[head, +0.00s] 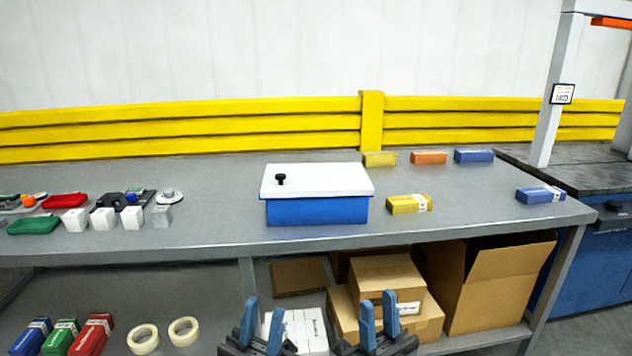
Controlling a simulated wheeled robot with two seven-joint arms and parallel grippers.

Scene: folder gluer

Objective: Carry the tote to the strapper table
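A blue tote (316,211) with a white lid (318,180) and a black knob sits on the grey table (230,228), near its front edge and left of the yellow post. My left gripper (262,325) is at the bottom of the head view, fingers apart, with nothing between them. My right gripper (378,321) is to its right, fingers also apart and empty. Both are lower in the picture than the tote and apart from it. A dark worktop (578,172) with a white upright frame stands at the right; I cannot tell whether it is the strapper table.
A yellow box (409,203) stands right of the tote, and a blue box (541,195) near the table's right end. Several white blocks and trays, including a green tray (34,224), are at left. An open carton (490,285) is on the lower shelf.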

